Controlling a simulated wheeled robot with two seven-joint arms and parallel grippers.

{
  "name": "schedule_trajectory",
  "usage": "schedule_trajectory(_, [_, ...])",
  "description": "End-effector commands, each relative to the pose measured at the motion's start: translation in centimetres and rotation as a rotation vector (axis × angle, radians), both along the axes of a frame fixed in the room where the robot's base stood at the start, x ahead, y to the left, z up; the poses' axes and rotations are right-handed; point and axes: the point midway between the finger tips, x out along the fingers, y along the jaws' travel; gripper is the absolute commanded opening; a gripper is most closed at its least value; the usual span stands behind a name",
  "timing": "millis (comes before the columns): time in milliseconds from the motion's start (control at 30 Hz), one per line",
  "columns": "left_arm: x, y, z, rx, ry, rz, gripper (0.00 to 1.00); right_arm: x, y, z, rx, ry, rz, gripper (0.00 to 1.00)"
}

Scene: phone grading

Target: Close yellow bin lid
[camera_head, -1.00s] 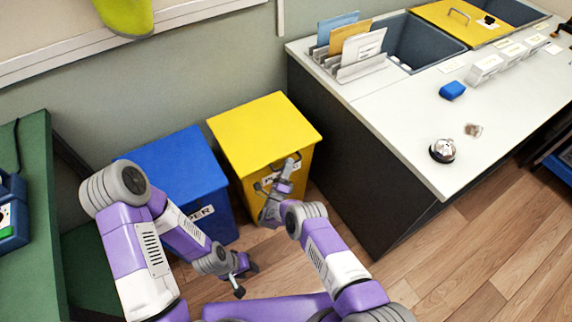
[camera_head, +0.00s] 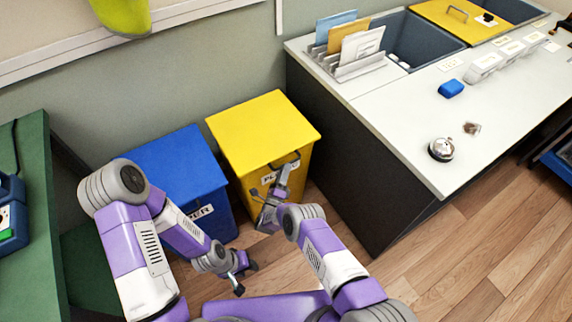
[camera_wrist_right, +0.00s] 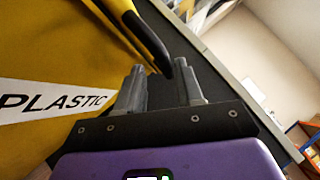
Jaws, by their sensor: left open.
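The yellow bin (camera_head: 242,175) stands against the wall. Its yellow lid (camera_head: 262,130) lies flat over the top, with a dark handle (camera_head: 284,160) at the front edge. In the right wrist view, the yellow front with its PLASTIC label (camera_wrist_right: 50,102) fills the left side, and the black handle (camera_wrist_right: 150,40) ends just beyond the fingertips. My right gripper (camera_head: 272,181) is at the bin's front, just below the handle. Its fingers (camera_wrist_right: 163,80) are apart with nothing between them. My left gripper (camera_head: 246,278) is open and empty, low over the floor before the blue bin.
A blue bin (camera_head: 180,165) stands directly left of the yellow one. A white-topped counter (camera_head: 410,130) with a dark side panel rises to the right. A green table (camera_head: 35,220) is at the far left. Wooden floor (camera_head: 460,260) is clear at the lower right.

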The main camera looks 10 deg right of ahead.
Motion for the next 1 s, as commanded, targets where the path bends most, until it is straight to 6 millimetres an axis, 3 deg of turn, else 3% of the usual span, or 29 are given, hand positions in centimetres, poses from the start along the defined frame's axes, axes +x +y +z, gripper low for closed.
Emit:
schedule_trajectory(100, [0.0,0.0,0.7,0.000,0.000,0.000,0.43,-1.9,1.0,-0.6,0.000,-0.002,0.001,0.36])
schedule_trajectory(333, [0.0,0.0,1.1,0.000,0.000,0.000,0.43,-4.1,2.0,-1.4,-0.001,-0.009,0.000,0.36])
schedule_trajectory(1000, [0.0,0.0,1.1,0.000,0.000,0.000,0.43,-4.3,2.1,-1.5,0.000,-0.010,-0.002,0.36])
